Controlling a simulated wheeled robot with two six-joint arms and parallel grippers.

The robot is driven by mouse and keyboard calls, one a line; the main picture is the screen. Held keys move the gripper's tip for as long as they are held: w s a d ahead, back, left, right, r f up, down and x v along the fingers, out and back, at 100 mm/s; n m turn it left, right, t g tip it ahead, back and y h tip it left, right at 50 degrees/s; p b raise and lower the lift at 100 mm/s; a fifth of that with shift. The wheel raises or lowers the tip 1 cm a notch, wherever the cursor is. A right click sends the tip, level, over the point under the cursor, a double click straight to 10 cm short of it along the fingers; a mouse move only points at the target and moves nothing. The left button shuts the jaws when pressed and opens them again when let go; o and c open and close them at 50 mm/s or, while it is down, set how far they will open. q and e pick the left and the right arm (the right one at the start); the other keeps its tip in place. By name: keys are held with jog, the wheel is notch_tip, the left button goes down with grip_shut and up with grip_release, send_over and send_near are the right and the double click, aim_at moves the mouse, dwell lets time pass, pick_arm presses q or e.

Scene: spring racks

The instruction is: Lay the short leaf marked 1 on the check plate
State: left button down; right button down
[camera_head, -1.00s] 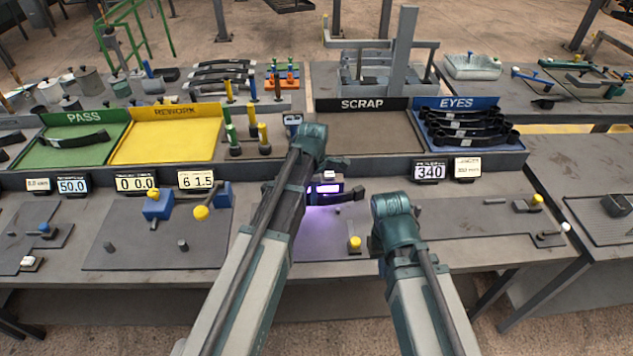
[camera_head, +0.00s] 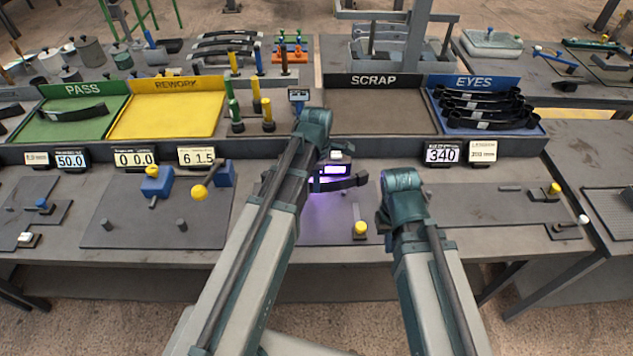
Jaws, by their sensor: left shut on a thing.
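My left gripper (camera_head: 308,165) is mostly hidden behind its own forearm, beside a purple-lit lamp unit (camera_head: 331,170). It is shut on a dark, slightly curved leaf (camera_head: 346,184), whose free end sticks out to the right just below the lamp. No mark on the leaf is legible. Below the leaf is a grey plate (camera_head: 335,225) with a thin pin and a yellow knob (camera_head: 360,229); I cannot tell whether the leaf touches it, or whether this is the check plate. My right gripper (camera_head: 402,188) is right of the leaf; its jaws are hidden.
Behind the displays stand a green PASS tray (camera_head: 50,128) holding a dark leaf, a yellow REWORK tray (camera_head: 165,115), an empty SCRAP tray (camera_head: 375,112) and a blue EYES tray (camera_head: 530,128) with several leaves. Another plate (camera_head: 125,225) with posts lies left.

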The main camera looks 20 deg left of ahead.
pick_arm(q)
jog(key=shift+f+b, duration=2.75)
jog(key=shift+f, duration=0.35)
jog(key=shift+w+a, duration=0.15)
jog(key=shift+w, duration=0.55)
jog(key=shift+f, duration=0.1)
jog(key=shift+c, duration=2)
grip_release()
notch_tip(320, 180, up, 8)
jog(key=p, duration=0.7)
jog(key=shift+p, duration=0.4)
